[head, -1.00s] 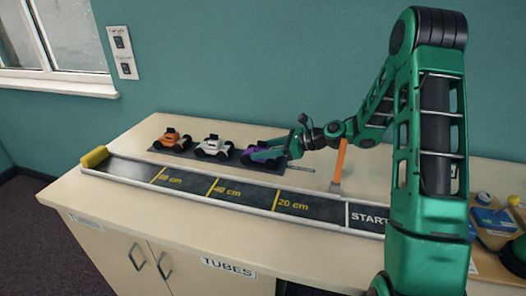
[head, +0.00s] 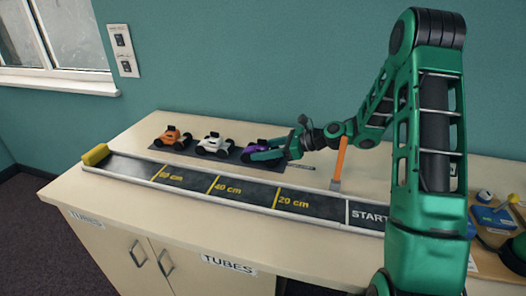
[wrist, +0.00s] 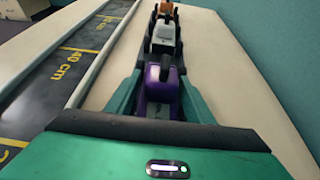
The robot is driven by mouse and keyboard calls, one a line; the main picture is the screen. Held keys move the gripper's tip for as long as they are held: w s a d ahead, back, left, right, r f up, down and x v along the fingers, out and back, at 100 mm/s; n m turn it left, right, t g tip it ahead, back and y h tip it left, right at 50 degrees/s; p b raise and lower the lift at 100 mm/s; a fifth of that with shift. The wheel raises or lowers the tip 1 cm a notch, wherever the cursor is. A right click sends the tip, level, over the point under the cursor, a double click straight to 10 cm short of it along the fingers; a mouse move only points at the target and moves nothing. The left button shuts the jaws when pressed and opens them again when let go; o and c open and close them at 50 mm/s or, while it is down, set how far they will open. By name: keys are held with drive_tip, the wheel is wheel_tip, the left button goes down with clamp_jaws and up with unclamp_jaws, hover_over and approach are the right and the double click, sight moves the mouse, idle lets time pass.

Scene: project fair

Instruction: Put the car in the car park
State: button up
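The purple car (head: 257,147) stands at the right of a row of cars on a dark mat (head: 188,153), which looks like the car park. In the wrist view the purple car (wrist: 161,88) sits between my two green fingers, one along each side. My gripper (head: 266,154) is low at the mat's right part, pointing left along the row. The fingers look spread, with slim gaps beside the car body. The car's lower part and near end are partly hidden by my gripper.
A white car (head: 214,145) and an orange car (head: 173,137) stand further left on the mat. A marked track (head: 255,192) with raised edges runs in front. An orange upright post (head: 340,160) stands close to my wrist. A teal wall is behind.

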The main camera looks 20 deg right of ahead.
sight(267, 145)
drive_tip(key=shift+d+r, duration=0.1)
drive_tip(key=shift+r, duration=0.05)
drive_tip(key=v, duration=0.7)
drive_tip(key=shift+s+d+r, duration=0.1)
drive_tip(key=shift+r, duration=0.35)
drive_tip(key=shift+a+r+n, duration=0.25)
drive_tip(key=shift+r+n, duration=0.2)
drive_tip(key=shift+n, duration=0.05)
drive_tip(key=s+r+n+g+h, duration=0.3)
drive_tip(key=s+r+n+h, duration=0.35)
drive_tip(key=n, duration=0.65)
drive_tip(key=s+d+f+n+g+h, duration=0.1)
drive_tip(key=s+d, duration=0.2)
drive_tip(key=s, duration=0.8)
drive_tip(key=s+d+f+n+g+h, duration=0.2)
drive_tip(key=s+d, duration=0.2)
drive_tip(key=s, duration=0.7)
drive_tip(key=s+d+f+n+g+h, duration=0.1)
drive_tip(key=s+d, duration=0.3)
drive_tip(key=s, duration=0.7)
drive_tip(key=shift+f+g, duration=0.15)
drive_tip(key=shift+g, duration=0.15)
